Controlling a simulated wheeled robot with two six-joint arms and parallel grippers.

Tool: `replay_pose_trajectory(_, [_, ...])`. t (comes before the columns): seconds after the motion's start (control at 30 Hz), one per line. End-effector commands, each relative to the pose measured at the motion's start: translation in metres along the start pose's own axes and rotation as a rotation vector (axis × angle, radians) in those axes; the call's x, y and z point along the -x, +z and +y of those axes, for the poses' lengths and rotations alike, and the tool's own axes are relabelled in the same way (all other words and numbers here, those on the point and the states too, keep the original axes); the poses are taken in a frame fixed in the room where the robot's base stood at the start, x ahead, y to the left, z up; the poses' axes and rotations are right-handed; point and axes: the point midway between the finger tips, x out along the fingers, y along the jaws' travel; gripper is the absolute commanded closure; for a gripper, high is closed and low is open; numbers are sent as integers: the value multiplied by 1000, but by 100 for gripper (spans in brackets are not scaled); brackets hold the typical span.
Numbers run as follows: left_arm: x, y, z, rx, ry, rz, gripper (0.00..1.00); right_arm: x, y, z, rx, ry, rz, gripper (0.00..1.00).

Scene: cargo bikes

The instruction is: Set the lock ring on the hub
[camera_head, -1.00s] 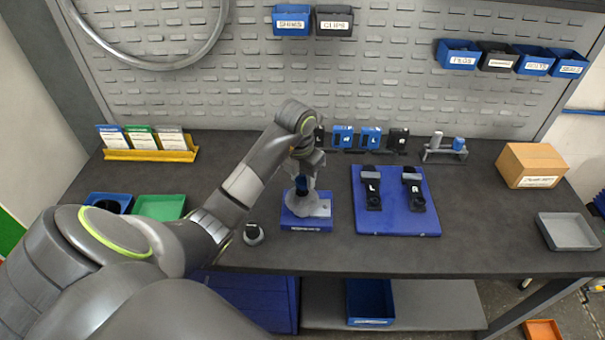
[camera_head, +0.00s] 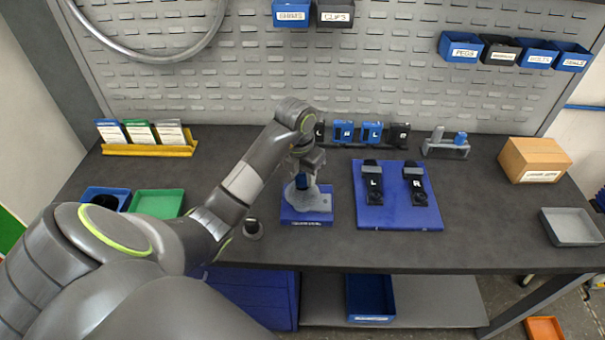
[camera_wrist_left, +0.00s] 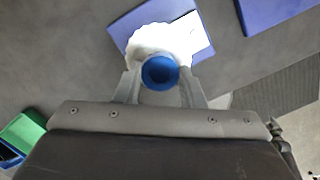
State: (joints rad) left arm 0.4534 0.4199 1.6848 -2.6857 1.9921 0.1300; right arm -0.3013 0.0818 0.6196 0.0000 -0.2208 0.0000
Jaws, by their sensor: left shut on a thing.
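My left gripper (camera_head: 303,178) is shut on a blue round piece (camera_wrist_left: 160,72) with a dark middle, which appears to be the lock ring. The piece also shows as a dark blue bit in the head view (camera_head: 302,182). Below it is the pale grey, scalloped hub (camera_wrist_left: 146,38) on a blue base (camera_wrist_left: 125,32). In the head view the hub (camera_head: 317,199) is partly hidden by the gripper, and its base (camera_head: 306,220) rests on the bench. I cannot tell whether the piece touches the hub. My right gripper is out of view.
A blue mat (camera_head: 397,220) with parts marked L and R lies right of the base. A small dark-and-grey item (camera_head: 253,230) stands left of it. Blue (camera_head: 92,192) and green (camera_head: 158,204) trays are farther left. A carton (camera_head: 533,160) and grey tray (camera_head: 571,228) are at right.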

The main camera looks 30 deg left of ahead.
Motion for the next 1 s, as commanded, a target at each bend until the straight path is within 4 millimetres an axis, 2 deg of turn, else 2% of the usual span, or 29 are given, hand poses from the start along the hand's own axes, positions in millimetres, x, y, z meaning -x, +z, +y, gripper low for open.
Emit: replay_pose_trajectory(1.0, [-7,-1,0,0,1,-1,86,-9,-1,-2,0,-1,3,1])
